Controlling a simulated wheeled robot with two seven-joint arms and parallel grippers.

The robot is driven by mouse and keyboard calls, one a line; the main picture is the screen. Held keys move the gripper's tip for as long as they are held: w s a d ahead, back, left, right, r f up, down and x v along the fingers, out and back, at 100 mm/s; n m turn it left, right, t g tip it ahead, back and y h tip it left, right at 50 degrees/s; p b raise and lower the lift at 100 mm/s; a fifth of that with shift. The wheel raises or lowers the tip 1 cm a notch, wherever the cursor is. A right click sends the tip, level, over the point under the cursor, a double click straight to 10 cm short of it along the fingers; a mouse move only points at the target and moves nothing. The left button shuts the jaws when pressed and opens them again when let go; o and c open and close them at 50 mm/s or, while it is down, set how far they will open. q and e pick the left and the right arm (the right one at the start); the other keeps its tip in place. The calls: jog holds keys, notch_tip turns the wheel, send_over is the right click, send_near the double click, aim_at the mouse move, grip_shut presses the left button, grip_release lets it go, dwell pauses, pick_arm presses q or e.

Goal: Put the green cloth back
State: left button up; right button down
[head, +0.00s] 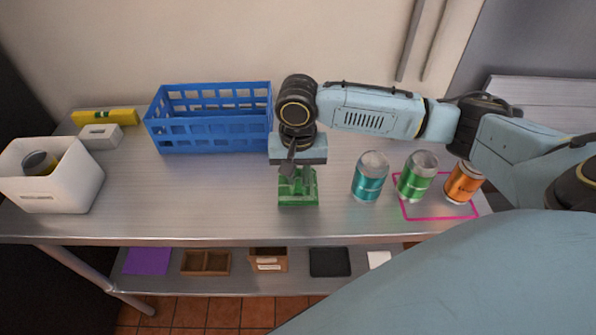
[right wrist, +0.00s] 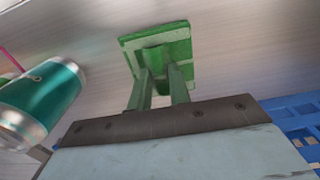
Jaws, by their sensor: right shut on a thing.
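The green cloth (head: 298,190) is a small green piece with lighter bands at the middle of the metal table, left of the cans. My right gripper (head: 296,172) points down from above and is shut on it. In the right wrist view the cloth (right wrist: 160,55) sits at the tips of both fingers (right wrist: 160,82), with part of it pinched up between them. I cannot tell whether the cloth touches the table top. My left gripper is not in view.
A teal can (head: 370,177), a green can (head: 416,177) and an orange can (head: 463,183) stand to the right, by a pink outlined square (head: 440,217). A blue crate (head: 210,135) stands behind left. A white bin (head: 62,190) stands at far left. A lower shelf (head: 215,285) holds small items.

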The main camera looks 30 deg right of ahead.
aim_at(298, 179)
jog(key=shift+f, duration=0.4)
jog(key=c, duration=1.2)
grip_release()
jog(key=shift+r+p, duration=1.5)
jog(key=shift+p, duration=1.3)
notch_tip(298, 179, up, 4)
jog(key=p, duration=0.6)
